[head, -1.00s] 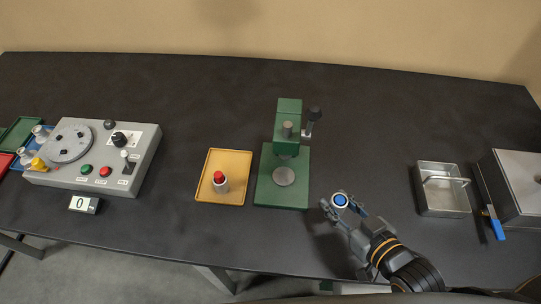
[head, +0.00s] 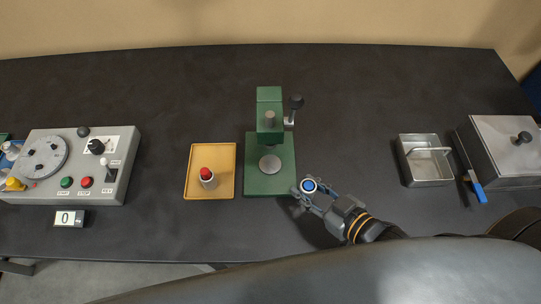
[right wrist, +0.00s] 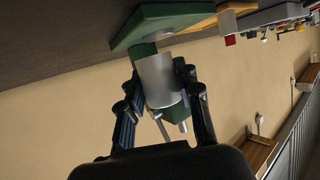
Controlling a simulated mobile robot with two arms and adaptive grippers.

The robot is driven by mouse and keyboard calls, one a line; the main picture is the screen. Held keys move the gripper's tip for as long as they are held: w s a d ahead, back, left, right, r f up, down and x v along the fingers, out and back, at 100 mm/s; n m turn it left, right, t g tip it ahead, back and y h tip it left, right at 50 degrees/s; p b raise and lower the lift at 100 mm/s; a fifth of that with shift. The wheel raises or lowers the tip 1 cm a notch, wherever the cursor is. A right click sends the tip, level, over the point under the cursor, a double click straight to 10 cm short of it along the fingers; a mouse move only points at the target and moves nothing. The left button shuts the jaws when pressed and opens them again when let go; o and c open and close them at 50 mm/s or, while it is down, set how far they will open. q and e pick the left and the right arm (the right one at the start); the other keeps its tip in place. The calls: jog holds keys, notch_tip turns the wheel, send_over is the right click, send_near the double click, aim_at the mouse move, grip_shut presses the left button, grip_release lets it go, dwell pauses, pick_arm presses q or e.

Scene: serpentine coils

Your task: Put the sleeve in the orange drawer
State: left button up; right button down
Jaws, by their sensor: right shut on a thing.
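My right gripper (head: 308,189) is shut on a grey metal cylinder with a blue top (head: 309,185), which looks like the sleeve. In the right wrist view the plain grey side of this sleeve (right wrist: 156,78) shows between the two dark fingers. The gripper is just right of the front right corner of the green press base, and I cannot tell its height above the table. No orange drawer can be made out in these frames. My left gripper is not in view.
The green press (head: 269,122) has a side lever. Left of it, a yellow-orange tray (head: 227,153) holds a red-topped cylinder (head: 207,178). A grey control box (head: 105,186) stands further left. A metal tray (head: 425,139) and a lidded metal box (head: 506,150) are at the right. The back table is clear.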

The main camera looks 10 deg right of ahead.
jog(key=p, duration=0.3)
send_over(271, 164)
jog(key=s, duration=0.1)
jog(key=shift+d+r, duration=0.1)
jog(key=shift+d, duration=0.05)
jog(key=shift+w+a+r, duration=0.1)
jog(key=shift+w+a, duration=0.25)
jog(key=shift+w, duration=0.3)
notch_tip(271, 164, down, 2)
jog(key=shift+s+d+f+p, duration=0.15)
jog(key=shift+f+p, duration=0.1)
jog(key=shift+p, duration=0.45)
jog(key=shift+f, duration=0.45)
jog(key=shift+f, duration=0.1)
jog(key=shift+f, duration=0.15)
jog(key=c, duration=0.9)
grip_release()
jog(key=shift+c, duration=0.2)
